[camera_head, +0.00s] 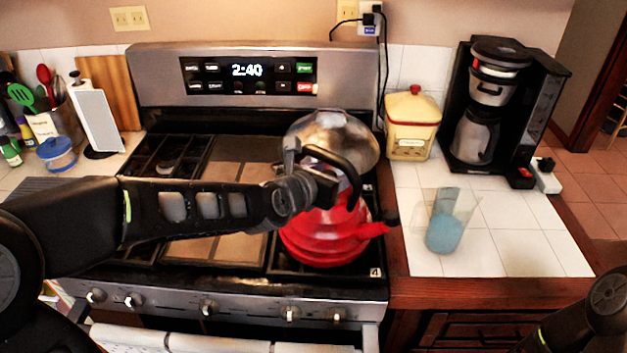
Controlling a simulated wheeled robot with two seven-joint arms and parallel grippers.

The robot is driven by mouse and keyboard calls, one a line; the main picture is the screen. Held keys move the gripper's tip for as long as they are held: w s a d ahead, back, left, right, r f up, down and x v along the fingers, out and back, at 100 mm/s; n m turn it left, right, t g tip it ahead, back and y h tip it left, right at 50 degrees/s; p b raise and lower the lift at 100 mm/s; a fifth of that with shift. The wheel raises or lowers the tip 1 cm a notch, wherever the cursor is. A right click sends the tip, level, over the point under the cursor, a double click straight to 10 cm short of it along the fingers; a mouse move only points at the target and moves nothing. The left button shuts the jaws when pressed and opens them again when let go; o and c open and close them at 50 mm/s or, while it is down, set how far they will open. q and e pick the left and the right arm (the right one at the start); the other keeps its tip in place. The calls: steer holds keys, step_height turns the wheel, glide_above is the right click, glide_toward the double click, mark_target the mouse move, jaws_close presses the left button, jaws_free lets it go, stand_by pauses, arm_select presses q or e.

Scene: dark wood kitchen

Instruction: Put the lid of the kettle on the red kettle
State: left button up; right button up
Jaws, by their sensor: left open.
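The red kettle (322,243) stands on the front right burner of the stove, its spout pointing right. A black curved handle shows above it, partly behind my gripper. My left gripper (322,187) is open, directly over the kettle's top in the picture. It hides the kettle's opening, and I cannot tell whether it touches the kettle or handle. I cannot make out a separate kettle lid. A shiny silver domed piece (330,133) is on the back right burner, behind the gripper. Part of my right arm shows at the lower right; its gripper is out of view.
The stove (222,284) has free griddle plates left of the kettle. On the right counter are a clear cup with blue contents (446,226), a yellow canister (412,124) and a black coffee maker (535,101). Utensils and a blue-lidded jar (57,155) are at the left.

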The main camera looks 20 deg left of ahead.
arm_select(q)
steer(key=v, duration=1.1)
stand_by(0.5)
